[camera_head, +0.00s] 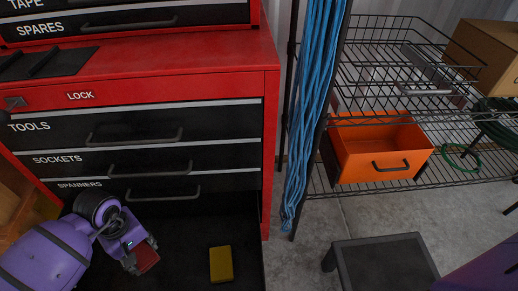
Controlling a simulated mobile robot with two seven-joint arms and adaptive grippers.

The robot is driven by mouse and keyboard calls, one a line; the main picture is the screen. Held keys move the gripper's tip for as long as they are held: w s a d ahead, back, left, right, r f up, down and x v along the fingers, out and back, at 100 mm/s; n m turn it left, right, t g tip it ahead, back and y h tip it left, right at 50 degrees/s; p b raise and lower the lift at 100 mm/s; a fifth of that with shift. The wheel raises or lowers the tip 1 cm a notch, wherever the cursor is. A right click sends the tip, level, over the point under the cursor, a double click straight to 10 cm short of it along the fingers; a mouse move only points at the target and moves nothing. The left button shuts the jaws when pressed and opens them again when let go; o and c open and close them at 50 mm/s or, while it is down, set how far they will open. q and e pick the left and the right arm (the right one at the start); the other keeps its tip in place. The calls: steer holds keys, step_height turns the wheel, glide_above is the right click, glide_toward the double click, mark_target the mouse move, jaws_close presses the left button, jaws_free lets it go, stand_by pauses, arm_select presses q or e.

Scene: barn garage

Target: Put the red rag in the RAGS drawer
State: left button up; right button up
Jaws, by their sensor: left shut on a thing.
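My left gripper (139,257) is at the lower left and is shut on the red rag (148,259). Only a small red patch of the rag shows between the fingers. Below the drawer marked SPANNERS, an open dark drawer (200,232) extends from the red tool cabinet. The gripper and rag are over its interior; I cannot tell their height above its floor. No RAGS label shows. Only a purple part of my right arm shows at the lower right, without its gripper.
A yellow block (221,264) lies in the open drawer, right of the gripper. The TOOLS, SOCKETS and SPANNERS drawers (225,123) are shut. Blue cables (312,100) hang beside the cabinet. A wire rack holds an orange drawer box (380,148). A dark stool (385,262) stands lower right.

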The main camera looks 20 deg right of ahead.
arm_select(q)
steer(key=b, duration=0.2)
glide_above(158, 273)
step_height(158, 273, down, 8)
steer(key=shift+f, duration=0.25)
step_height(158, 273, down, 4)
steer(key=shift+r+b, duration=0.15)
steer(key=shift+b, duration=0.45)
steer(key=shift+w, duration=0.1)
steer(key=shift+f, duration=0.25)
steer(key=o, duration=1)
steer(key=shift+r, duration=0.1)
